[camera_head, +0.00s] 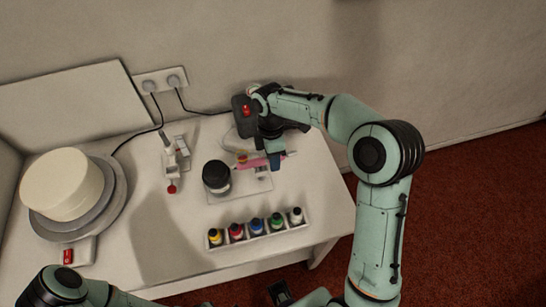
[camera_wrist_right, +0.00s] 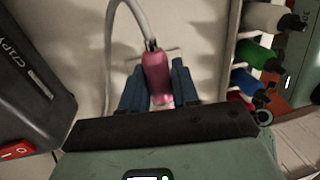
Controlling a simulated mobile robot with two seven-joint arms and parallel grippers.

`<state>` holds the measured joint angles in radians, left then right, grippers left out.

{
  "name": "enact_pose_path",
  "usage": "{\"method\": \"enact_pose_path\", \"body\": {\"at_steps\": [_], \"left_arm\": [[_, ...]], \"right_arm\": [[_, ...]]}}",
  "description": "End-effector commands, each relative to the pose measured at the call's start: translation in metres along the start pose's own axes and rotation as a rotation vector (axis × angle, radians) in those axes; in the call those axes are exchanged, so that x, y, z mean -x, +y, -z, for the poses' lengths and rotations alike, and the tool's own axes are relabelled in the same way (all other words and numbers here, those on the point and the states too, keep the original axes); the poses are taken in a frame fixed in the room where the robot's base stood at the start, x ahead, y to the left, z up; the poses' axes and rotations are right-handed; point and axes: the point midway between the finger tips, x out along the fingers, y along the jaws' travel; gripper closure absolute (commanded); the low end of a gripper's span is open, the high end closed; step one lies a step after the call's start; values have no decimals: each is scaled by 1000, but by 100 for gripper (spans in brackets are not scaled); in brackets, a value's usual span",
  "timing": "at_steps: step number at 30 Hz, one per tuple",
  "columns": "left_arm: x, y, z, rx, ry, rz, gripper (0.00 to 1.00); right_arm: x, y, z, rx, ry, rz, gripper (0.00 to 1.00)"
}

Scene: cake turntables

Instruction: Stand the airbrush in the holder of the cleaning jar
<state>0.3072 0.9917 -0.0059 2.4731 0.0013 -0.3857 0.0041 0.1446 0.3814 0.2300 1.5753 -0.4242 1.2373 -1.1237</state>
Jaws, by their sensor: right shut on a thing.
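My right gripper (camera_head: 274,160) is shut on the pink airbrush (camera_head: 248,162), above the right part of the white table. The airbrush lies roughly level across the jaws in the head view. In the right wrist view its pink body (camera_wrist_right: 156,72) sits between the two blue fingers (camera_wrist_right: 157,98), with a grey hose (camera_wrist_right: 110,30) by its dark end. The cleaning jar (camera_head: 216,172), dark with a black lid, stands on a pale mat just left of the gripper, apart from it. I cannot make out its holder clearly.
A rack (camera_head: 262,234) of several paint bottles stands in front. A dark box with a red switch (camera_wrist_right: 35,100) is close beside the gripper. A white cake (camera_head: 62,184) on a turntable is at left. A small white device (camera_head: 174,160) lies between turntable and jar.

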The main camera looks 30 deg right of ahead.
Motion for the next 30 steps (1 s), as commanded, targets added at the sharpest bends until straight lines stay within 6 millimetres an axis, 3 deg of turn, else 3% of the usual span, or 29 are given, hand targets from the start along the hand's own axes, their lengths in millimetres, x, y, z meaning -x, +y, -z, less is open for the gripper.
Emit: {"method": "enact_pose_path", "body": {"at_steps": [15,16,18,30], "left_arm": [[-3,-1,-1,0,-1,0,57],[-2,-1,0,0,-1,0,57],[-2,-1,0,0,-1,0,57],[-1,0,0,0,0,0,57]], "right_arm": [[-6,1,0,0,0,-1,100],[-6,1,0,0,0,-1,64],[-6,1,0,0,0,-1,41],[1,1,0,0,0,-1,40]]}}
